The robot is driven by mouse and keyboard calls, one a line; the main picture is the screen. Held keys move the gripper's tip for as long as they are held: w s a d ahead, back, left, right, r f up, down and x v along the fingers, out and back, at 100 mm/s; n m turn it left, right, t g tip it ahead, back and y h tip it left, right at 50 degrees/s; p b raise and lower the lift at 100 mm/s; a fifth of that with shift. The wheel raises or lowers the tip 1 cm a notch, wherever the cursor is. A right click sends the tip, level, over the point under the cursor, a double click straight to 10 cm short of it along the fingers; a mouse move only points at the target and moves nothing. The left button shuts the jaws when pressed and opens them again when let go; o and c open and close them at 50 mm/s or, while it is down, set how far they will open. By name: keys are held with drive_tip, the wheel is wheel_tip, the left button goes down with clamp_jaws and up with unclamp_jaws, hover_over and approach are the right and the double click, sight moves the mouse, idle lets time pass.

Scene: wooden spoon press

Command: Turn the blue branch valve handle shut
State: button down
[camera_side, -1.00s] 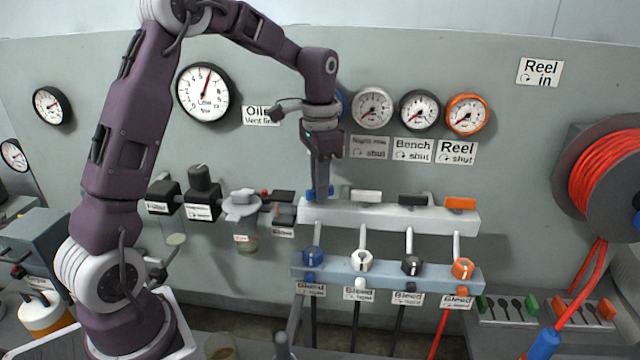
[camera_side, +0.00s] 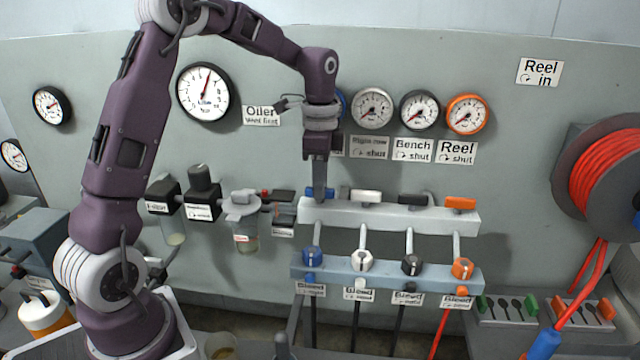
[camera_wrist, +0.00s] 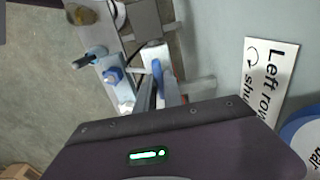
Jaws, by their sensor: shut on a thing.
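The blue branch valve handle (camera_side: 329,192) sits at the left end of the pale manifold bar in the side view. My gripper (camera_side: 319,186) points straight down over it and is shut on it; the fingers hide part of the handle. In the wrist view the blue handle (camera_wrist: 157,70) shows at the fingertips (camera_wrist: 150,92), with the dark gripper body covering the lower part of the picture. The handle looks roughly in line with the bar, though its exact angle is hard to tell.
White (camera_side: 367,196), black (camera_side: 413,199) and orange (camera_side: 460,203) handles stand to the right on the same manifold (camera_side: 400,216). A lower bar (camera_side: 340,272) carries several bleed knobs. Gauges and labels are on the wall behind. An oiler bowl (camera_side: 244,235) hangs to the left.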

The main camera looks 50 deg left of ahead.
idle(0.3)
drive_tip(key=c, duration=1.5)
unclamp_jaws()
drive_tip(key=shift+o, duration=0.2)
wheel_tip(320, 180, up, 6)
drive_tip(key=shift+r, duration=0.6)
